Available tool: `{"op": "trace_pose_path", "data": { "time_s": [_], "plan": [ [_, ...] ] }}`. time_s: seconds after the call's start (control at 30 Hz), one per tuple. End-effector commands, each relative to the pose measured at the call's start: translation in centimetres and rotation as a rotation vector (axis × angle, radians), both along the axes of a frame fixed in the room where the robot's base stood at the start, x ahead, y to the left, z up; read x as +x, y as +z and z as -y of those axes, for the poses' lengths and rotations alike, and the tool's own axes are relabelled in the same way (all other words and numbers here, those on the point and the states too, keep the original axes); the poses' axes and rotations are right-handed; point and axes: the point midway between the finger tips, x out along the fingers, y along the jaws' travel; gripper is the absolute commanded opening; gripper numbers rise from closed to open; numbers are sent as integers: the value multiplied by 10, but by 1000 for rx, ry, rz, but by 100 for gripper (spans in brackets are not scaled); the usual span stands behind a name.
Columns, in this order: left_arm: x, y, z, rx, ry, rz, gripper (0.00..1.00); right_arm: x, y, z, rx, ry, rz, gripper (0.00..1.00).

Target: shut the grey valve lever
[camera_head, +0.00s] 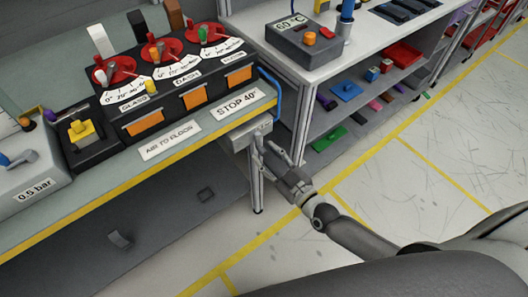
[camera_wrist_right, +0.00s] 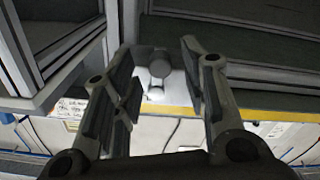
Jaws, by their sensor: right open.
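A light grey valve block (camera_head: 243,137) is mounted under the right front corner of the bench, below the STOP 40 label. In the right wrist view a grey rounded lever part (camera_wrist_right: 159,66) shows against a pale surface, in the gap between my fingers. My right gripper (camera_head: 270,148) is open beside the block, its fingers pointing towards it. In the right wrist view the open fingers (camera_wrist_right: 161,82) stand either side of the lever part, with no clear contact. The lever's full shape and angle are hard to make out in the head view. My left gripper is not in view.
The bench (camera_head: 100,190) has a yellow front edge and carries a black control panel (camera_head: 165,105) with red dials and orange flaps. A blue handle (camera_head: 274,92) is at its right end. A shelf unit (camera_head: 350,115) stands close to the right. The floor in front is free.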

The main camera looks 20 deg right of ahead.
Motion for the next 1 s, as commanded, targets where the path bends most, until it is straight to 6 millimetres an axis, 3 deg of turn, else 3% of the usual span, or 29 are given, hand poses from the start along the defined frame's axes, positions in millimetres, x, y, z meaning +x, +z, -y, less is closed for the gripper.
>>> {"op": "trace_pose_path", "data": {
  "time_s": [0.2,0.5,0.83,1.0],
  "plan": [
    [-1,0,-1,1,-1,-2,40,17,-1,-7,0,2,-2,40],
    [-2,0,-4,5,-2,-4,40,19,-1,-7,0,1,-3,40],
    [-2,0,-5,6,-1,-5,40,19,-1,-7,0,1,-1,0],
    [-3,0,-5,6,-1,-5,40,19,0,-7,2,0,-1,0]
  ]
}}
